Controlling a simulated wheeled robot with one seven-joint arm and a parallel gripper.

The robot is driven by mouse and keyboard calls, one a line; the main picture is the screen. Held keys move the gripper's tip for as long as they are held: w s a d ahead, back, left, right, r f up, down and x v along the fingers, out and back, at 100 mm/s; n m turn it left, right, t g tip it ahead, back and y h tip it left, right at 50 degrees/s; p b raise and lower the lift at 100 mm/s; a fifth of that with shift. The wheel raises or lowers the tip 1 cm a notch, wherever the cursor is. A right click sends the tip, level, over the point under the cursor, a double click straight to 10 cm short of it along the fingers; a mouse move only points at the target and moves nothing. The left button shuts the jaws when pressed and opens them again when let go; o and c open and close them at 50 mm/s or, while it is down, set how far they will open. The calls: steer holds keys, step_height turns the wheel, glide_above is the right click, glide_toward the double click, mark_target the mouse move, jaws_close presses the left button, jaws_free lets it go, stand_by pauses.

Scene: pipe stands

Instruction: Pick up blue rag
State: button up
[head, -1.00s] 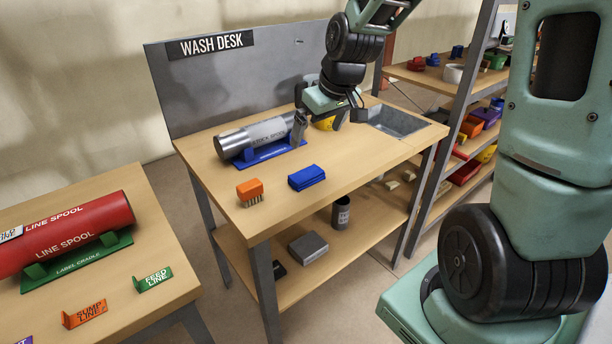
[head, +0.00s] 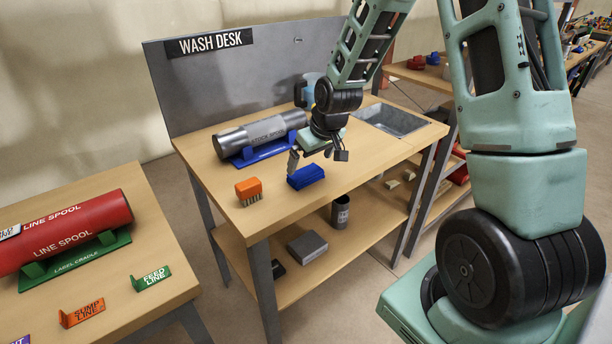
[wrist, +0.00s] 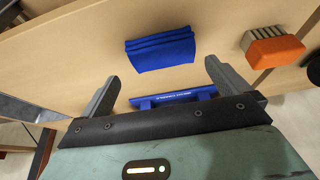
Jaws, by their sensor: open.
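The blue rag (head: 306,177) lies folded on the wash desk, right of the orange brush. In the wrist view the rag (wrist: 160,50) shows ahead of the fingers, between their lines. My gripper (head: 316,158) is above the desk, near the rag's back edge in the head view, with one finger overlapping the rag's left end. The gripper (wrist: 166,88) is open and empty in the wrist view, its two grey fingers spread apart. I cannot tell the exact height of the fingers above the desk.
A sink (head: 388,121) is at the right. The desk front is clear.

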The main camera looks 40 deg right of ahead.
mark_target(307, 172)
steer(key=shift+s+p+x, duration=0.2)
steer(key=shift+p+x, duration=0.2)
steer(key=shift+x, duration=1.95)
steer(key=shift+a+f, duration=0.1)
steer(key=c, duration=0.7)
step_height(307, 172, up, 10)
steer(key=shift+b, duration=0.4)
steer(key=shift+o, duration=1.2)
steer(key=shift+c, duration=0.8)
steer(key=shift+s, duration=0.1)
